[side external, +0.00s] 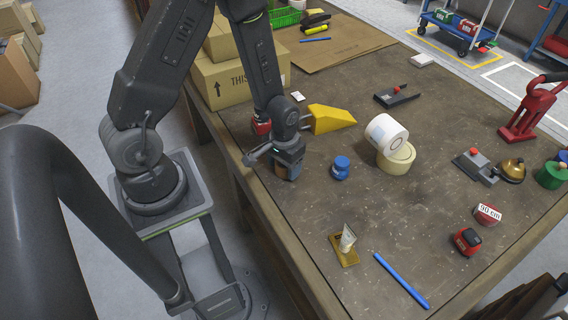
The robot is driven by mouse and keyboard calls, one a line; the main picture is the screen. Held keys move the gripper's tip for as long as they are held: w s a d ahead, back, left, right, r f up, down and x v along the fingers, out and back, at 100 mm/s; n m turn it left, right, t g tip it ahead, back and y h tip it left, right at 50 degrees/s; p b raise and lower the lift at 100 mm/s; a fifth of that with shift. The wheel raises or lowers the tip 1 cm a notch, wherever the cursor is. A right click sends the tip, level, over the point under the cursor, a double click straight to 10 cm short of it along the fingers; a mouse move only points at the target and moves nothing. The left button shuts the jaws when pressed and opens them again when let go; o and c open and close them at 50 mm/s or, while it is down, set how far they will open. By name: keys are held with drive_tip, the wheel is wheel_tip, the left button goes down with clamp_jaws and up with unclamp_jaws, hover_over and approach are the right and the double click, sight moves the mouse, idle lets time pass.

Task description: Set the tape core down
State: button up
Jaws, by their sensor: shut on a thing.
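My gripper (287,166) is at the left side of the table, near the table's long left edge, pointing down. It is shut on a small brown thing, which looks like the tape core (281,171). The gripper hides most of the core, and I cannot tell whether its lower end touches the table (300,225). A white roll (386,133) leans on a cream tape roll (396,158) to the right of the gripper.
A blue jar (341,167) stands just right of my gripper. A yellow wedge (331,119) and a red item (261,125) are behind it. A cardboard box (235,80) stands at the back left. A brass plate (344,250) and blue rod (401,281) lie in front.

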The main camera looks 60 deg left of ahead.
drive_tip(key=shift+f, duration=0.15)
drive_tip(key=o, duration=0.9)
drive_tip(key=s+d+r+m+t, duration=0.1)
drive_tip(key=s+d+r+t, duration=0.1)
drive_tip(key=r, duration=1)
drive_tip(key=s+d+r+m+t, duration=0.1)
drive_tip(key=r, duration=1.2)
drive_tip(key=s+d+r+m+t, duration=0.1)
drive_tip(key=s+d+r+t, duration=0.1)
drive_tip(key=s+r, duration=0.4)
drive_tip(key=shift+s+r+m+t, duration=0.15)
drive_tip(key=shift+s+m+t, duration=0.15)
drive_tip(key=shift+s, duration=0.2)
drive_tip(key=shift+d, duration=0.1)
